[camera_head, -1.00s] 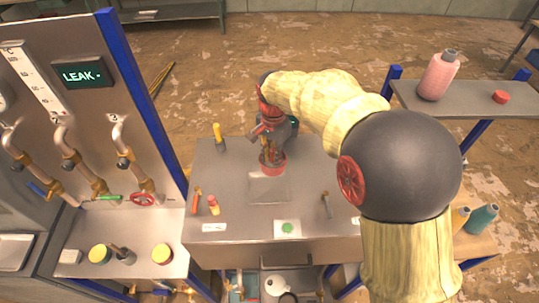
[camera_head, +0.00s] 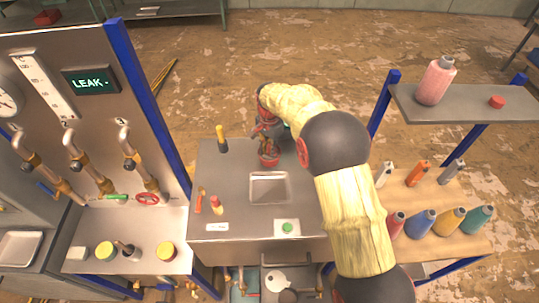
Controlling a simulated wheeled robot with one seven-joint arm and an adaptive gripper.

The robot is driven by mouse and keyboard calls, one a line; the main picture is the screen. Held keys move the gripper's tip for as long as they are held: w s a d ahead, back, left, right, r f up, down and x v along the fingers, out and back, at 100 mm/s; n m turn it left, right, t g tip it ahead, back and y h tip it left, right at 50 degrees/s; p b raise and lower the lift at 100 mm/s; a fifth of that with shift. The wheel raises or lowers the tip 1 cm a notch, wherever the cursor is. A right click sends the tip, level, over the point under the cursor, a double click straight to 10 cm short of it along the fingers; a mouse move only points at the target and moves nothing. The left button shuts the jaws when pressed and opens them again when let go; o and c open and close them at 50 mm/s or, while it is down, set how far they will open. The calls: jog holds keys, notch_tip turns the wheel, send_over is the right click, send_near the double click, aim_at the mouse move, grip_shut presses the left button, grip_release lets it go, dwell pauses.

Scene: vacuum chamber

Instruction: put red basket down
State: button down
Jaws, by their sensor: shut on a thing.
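The red basket (camera_head: 268,158) is at the back of the metal table, just behind a square recess in the tabletop. Thin brownish pieces show inside it. My gripper (camera_head: 268,138) is above and at the basket, shut on it, with the arm reaching in from the right. The fingertips are partly hidden, and I cannot tell whether the basket's base touches the tabletop.
A gauge panel (camera_head: 90,110) stands left. Several bottles stand on the right shelf (camera_head: 447,187). The tabletop around the recess (camera_head: 251,189) is mostly clear.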

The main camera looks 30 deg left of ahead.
aim_at(269, 159)
notch_tip(269, 159, down, 3)
jog(key=shift+r+p, duration=0.1)
jog(key=shift+p, duration=0.55)
jog(key=c, duration=1.7)
grip_release()
jog(key=shift+c, duration=0.2)
jog(key=shift+r, duration=0.35)
notch_tip(269, 159, up, 11)
jog(key=b, duration=0.3)
jog(key=shift+r+b, duration=0.15)
jog(key=shift+b, duration=0.15)
